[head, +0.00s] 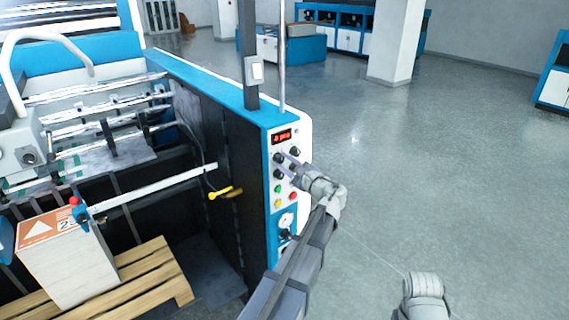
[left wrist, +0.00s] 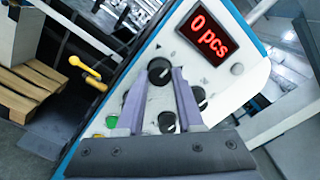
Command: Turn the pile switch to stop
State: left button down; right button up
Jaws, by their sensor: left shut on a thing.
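The control panel (head: 302,135) is on the end of the blue-edged machine, with black rotary knobs below a red display. My left gripper (head: 284,159) is at the panel, its fingers against the upper-left black knob (head: 278,158). In the left wrist view, my left gripper (left wrist: 162,72) has its two purple-grey fingertips on either side of this knob (left wrist: 160,70), shut on it. Another black knob (left wrist: 167,122) shows between the fingers, lower on the panel. The labels are too small to read, so I cannot tell which knob is the pile switch.
The display (left wrist: 207,36) reads "0 pcs". A green button (head: 278,188), a red button (head: 292,188) and a gauge (head: 286,220) sit lower on the panel. A yellow handle (head: 221,194) sticks out left. A wooden pallet (head: 150,278) is at lower left.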

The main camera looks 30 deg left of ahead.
dwell(0.3)
pick_arm(q)
jog(key=c, duration=0.5)
grip_release()
jog(key=shift+c, duration=0.2)
jog(key=v, duration=0.8)
jog(key=shift+a, duration=0.1)
jog(key=s+d+f+n+g+h+b, duration=0.2)
jog(key=s+d+f+n+h+b, duration=0.25)
jog(key=f, duration=0.65)
jog(key=s+d+f+n+g+h+b, duration=0.1)
jog(key=s+d+f+n+h+b, duration=0.15)
jog(key=s+d+f+b, duration=0.65)
jog(key=s+d+f+n+g+h, duration=0.1)
jog(key=s+d+f+g+h, duration=0.1)
jog(key=s+d+f+h, duration=0.2)
jog(key=s+d+f+n+g+h, duration=0.1)
jog(key=s+d+f+h, duration=0.3)
jog(key=d+f, duration=0.7)
jog(key=shift+s+d+f+n+g+b, duration=0.2)
jog(key=shift+s+f+n+g+b, duration=0.35)
jog(key=shift+s, duration=0.65)
